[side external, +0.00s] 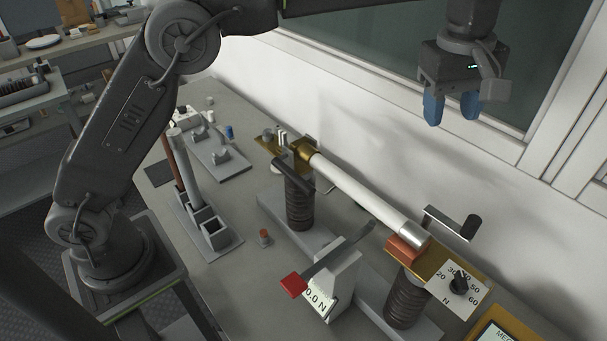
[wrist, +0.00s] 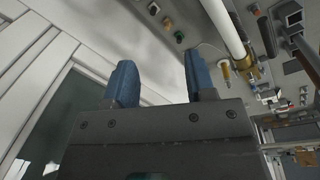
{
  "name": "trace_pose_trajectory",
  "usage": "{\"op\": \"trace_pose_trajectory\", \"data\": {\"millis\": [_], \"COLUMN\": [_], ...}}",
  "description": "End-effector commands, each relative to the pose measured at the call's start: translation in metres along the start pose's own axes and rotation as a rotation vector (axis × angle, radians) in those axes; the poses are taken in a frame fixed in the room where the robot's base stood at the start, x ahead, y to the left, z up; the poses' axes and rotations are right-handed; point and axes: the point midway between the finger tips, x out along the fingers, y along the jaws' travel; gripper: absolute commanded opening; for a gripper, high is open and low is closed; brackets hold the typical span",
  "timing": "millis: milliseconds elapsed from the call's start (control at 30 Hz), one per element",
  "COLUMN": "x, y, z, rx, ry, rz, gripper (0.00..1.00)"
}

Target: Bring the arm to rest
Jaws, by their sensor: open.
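My gripper (side external: 452,109) hangs in the air at the upper right of the side view, in front of the window and well above the bench. Its two blue fingers are apart with nothing between them. The wrist view also shows my gripper (wrist: 160,85) with its blue fingers spread and empty. Below it in the side view, a white fuse tube (side external: 362,192) with metal end caps lies across a test stand (side external: 278,212). The tube (wrist: 222,22) also shows at the top of the wrist view, apart from the fingers.
A grey rack (side external: 218,243) holds upright tubes left of the stand. A dial plate (side external: 462,284), a crank handle (side external: 468,228) and a red-tipped lever (side external: 293,286) stick up around the stand. The wall and window (side external: 380,45) are close behind my gripper. The air around it is clear.

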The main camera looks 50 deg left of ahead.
Motion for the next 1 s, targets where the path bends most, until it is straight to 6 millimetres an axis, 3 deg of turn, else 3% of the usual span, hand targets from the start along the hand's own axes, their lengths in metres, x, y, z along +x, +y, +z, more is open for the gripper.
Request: {"op": "trace_pose_trajectory", "data": {"millis": [33, 200, 433, 567, 800, 1000], "x": [-0.017, -0.051, -0.068, -0.063, -0.025, 0.003], "y": [-0.016, -0.072, -0.167, -0.224, -0.316, -0.353], "z": [-0.013, -0.044, -0.067, -0.069, -0.059, -0.051], "rx": [0.044, 0.229, 0.479, 0.620, 0.862, 0.978], "ry": [0.007, 0.044, 0.127, 0.187, 0.307, 0.366], "rz": [0.021, 0.082, 0.142, 0.162, 0.164, 0.148], "gripper": [0.50, 0.50, 0.50, 0.50, 0.50, 0.50]}}
